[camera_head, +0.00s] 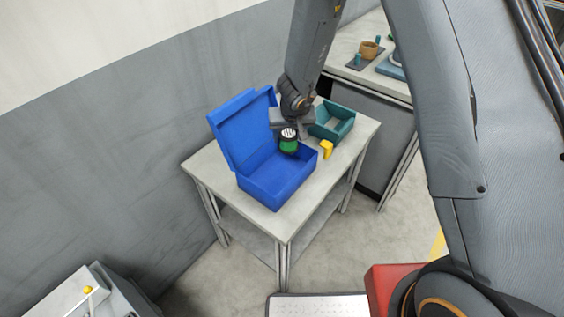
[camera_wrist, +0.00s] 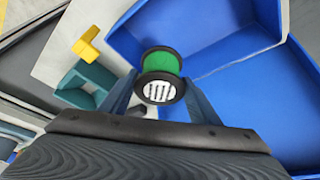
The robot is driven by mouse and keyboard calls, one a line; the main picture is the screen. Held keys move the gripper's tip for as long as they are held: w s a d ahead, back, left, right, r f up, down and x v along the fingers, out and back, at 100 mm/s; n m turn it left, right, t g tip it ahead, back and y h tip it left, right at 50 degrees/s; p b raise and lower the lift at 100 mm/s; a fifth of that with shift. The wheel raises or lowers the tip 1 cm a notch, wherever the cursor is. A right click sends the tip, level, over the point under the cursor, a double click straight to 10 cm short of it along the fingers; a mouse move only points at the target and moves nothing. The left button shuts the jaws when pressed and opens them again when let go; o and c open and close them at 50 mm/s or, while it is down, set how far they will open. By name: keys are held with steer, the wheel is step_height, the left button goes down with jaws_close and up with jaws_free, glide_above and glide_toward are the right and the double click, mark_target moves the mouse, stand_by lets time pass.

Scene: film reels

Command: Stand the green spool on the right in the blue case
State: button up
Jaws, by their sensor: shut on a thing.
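The green spool (camera_head: 289,147) has black flanges and a white striped label on one end. It also shows in the wrist view (camera_wrist: 161,62), between the fingers of my gripper (camera_wrist: 157,95). My gripper, also in the head view (camera_head: 292,128), is shut on the spool and holds it over the inner side of the blue case (camera_head: 280,190). The case stands on the table with its lid (camera_head: 238,128) raised at the left. The case floor in the wrist view looks bare. I cannot tell the exact height of the spool above it.
A teal open bin (camera_head: 335,122) and a yellow block (camera_head: 326,149) sit on the table (camera_head: 205,165) right of the case. A second bench (camera_head: 352,37) behind holds a brown cup (camera_head: 370,49). A grey wall stands at the left.

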mark_target(289, 147)
steer(key=shift+f+b, duration=2.75)
steer(key=shift+b, duration=0.4)
step_height(289, 147, down, 4)
steer(key=b, duration=0.5)
steer(key=shift+f, duration=0.15)
steer(key=o, duration=0.8)
steer(key=shift+f, duration=0.1)
steer(key=shift+o, duration=0.7)
